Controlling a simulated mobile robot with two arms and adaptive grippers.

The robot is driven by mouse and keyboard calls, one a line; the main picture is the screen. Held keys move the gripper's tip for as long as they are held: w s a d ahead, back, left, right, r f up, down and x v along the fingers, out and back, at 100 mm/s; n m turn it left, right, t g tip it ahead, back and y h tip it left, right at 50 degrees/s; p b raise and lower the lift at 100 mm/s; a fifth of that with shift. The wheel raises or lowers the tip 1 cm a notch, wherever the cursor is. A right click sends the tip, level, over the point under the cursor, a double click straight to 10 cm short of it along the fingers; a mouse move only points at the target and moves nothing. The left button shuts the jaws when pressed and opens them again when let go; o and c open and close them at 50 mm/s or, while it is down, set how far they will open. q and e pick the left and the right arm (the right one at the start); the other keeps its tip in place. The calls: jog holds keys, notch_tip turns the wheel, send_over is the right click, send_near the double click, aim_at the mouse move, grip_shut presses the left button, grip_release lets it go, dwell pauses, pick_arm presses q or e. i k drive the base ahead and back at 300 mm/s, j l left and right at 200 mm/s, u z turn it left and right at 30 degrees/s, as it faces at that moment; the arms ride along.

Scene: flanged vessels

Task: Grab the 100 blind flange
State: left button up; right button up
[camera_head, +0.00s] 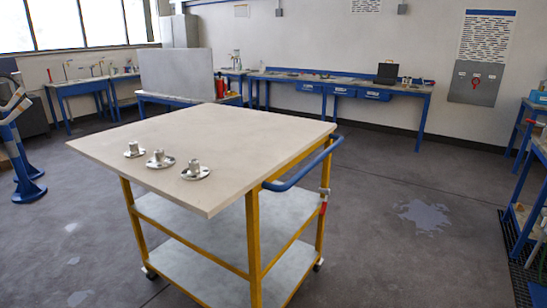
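Three metal flanged pieces stand in a slanting row near the left front edge of a cart's pale top (215,135). The left flange (134,150) is farthest back. The middle flange (160,160) and the right flange (195,171) are nearer. Each has a round flat base with a short raised part in the centre. No size marking is legible, so I cannot tell which is the 100 blind flange. Neither of my grippers is in view, and nothing is seen holding the flanges.
The cart has a yellow frame, lower shelves (205,225) and a blue handle (305,170) on its right. Blue workbenches (345,85) line the back wall. A blue stand (22,165) is at the left. More benches are at the right edge. The floor (410,210) right of the cart is open.

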aim_at(161, 162)
jog(key=i+l+z, duration=0.25)
jog(key=i+l, duration=0.7)
